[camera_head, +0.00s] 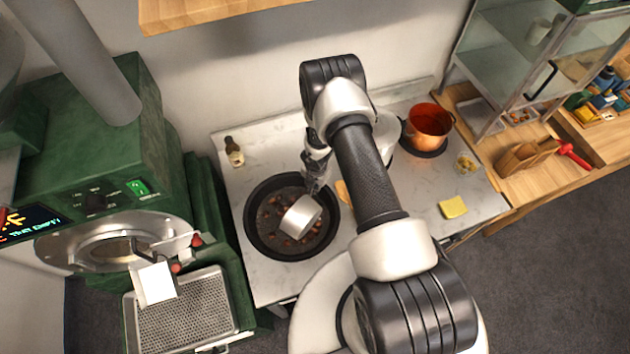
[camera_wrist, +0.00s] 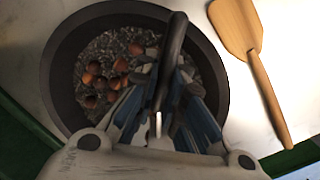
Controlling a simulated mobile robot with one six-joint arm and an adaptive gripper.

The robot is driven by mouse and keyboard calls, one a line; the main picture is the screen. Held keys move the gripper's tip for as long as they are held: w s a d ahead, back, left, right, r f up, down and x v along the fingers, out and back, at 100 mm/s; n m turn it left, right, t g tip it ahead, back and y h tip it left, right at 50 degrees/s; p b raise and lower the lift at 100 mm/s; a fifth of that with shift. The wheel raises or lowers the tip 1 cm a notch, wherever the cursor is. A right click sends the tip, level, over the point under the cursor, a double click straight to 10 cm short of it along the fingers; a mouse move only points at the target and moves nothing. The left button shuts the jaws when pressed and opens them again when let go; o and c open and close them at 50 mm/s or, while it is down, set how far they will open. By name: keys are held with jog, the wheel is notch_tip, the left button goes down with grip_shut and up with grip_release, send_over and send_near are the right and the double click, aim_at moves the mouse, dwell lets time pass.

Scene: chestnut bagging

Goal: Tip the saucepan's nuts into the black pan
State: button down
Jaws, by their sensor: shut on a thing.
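The black pan (camera_head: 256,241) sits on the pale worktop, with several brown nuts on a dark grainy bed inside it. It also fills much of the wrist view (camera_wrist: 60,75), where the nuts (camera_wrist: 95,80) lie in its left half. The small silver saucepan (camera_head: 300,215) is tipped over inside the pan's outline; its inside is hidden. My gripper (camera_head: 314,183) is above the pan and shut on the saucepan's dark handle (camera_wrist: 176,40). In the wrist view my fingers (camera_wrist: 166,85) lie on both sides of the handle.
A wooden spatula (camera_wrist: 259,75) lies right of the pan. A copper pot (camera_head: 430,123), a small glass of yellowish pieces (camera_head: 466,163) and a yellow sponge (camera_head: 453,207) stand farther right. A small bottle (camera_head: 234,152) is behind the pan. A green machine (camera_head: 120,160) stands left.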

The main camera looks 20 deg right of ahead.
jog(key=shift+s+a+r+p, duration=0.1)
jog(key=shift+s+p, duration=0.05)
jog(key=shift+p, duration=0.9)
jog(key=shift+w+g+h, duration=0.3)
jog(key=shift+w+a+f+g+b, duration=0.2)
jog(key=shift+a+f+g+b, duration=0.25)
jog(key=shift+b, duration=0.45)
jog(key=g+h+b, duration=0.1)
jog(key=b, duration=0.2)
jog(key=w+g+b, duration=0.1)
jog(key=b, duration=0.3)
jog(key=shift+a+f+h, duration=0.1)
jog(key=shift+a+h, duration=0.1)
jog(key=shift+h, duration=0.2)
jog(key=g+b, duration=0.1)
jog(key=b, duration=0.3)
jog(key=w+g+h+b, duration=0.1)
jog(key=b, duration=0.3)
jog(key=shift+a+f, duration=0.25)
jog(key=shift+f, duration=0.1)
jog(key=shift+g+b, duration=0.25)
jog(key=shift+b, duration=0.75)
jog(key=shift+r+p, duration=0.2)
jog(key=shift+p, duration=0.15)
